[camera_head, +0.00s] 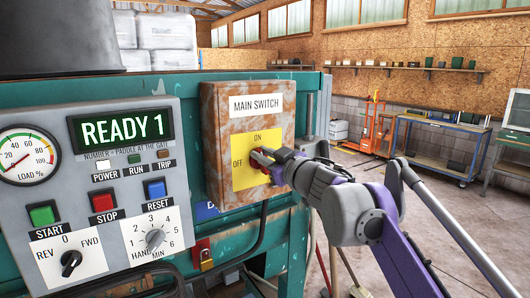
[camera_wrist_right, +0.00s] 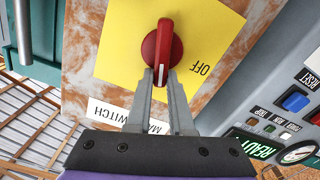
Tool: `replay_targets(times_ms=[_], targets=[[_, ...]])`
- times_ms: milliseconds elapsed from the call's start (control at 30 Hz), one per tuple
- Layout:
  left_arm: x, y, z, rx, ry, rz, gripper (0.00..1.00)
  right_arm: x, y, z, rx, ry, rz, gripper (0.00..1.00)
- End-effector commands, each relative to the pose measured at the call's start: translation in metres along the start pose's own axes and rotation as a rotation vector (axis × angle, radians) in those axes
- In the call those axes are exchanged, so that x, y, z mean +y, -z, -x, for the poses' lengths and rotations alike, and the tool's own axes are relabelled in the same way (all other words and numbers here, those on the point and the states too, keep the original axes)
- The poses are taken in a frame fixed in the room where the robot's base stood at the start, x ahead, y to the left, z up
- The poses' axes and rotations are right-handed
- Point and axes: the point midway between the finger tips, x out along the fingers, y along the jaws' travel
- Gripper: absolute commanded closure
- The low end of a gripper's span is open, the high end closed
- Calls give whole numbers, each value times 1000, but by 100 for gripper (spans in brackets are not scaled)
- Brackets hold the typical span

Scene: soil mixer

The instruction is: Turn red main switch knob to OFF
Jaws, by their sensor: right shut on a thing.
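The red main switch knob (camera_head: 262,160) sits on a yellow plate (camera_head: 243,175) marked ON at top and OFF at left, on a rusty box (camera_head: 215,110). In the wrist view the knob (camera_wrist_right: 162,45) has a white mark that points down between the fingers, roughly toward the label side and tilted a little toward the OFF word. The ON word is hidden there. My right gripper (camera_head: 270,163) is shut on the knob's handle; its fingertips (camera_wrist_right: 161,76) lie on either side of it. My left gripper is not in view.
A control panel (camera_head: 110,245) with a display reading READY 1 (camera_head: 122,130), buttons and dials stands left of the box. A red padlock (camera_head: 202,253) and cables are below it. An orange stacker (camera_head: 373,128) and a workbench (camera_head: 440,145) stand far behind on open floor.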

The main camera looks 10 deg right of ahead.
Motion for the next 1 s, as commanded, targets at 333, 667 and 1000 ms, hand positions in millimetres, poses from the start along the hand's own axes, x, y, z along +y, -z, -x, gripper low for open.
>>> replay_targets(times_ms=[333,667,1000], targets=[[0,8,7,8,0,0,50,-9,0,0,1,0,331,100],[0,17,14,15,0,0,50,-17,-4,0,1,0,645,100],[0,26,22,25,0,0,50,-23,-10,0,1,-1,953,100]])
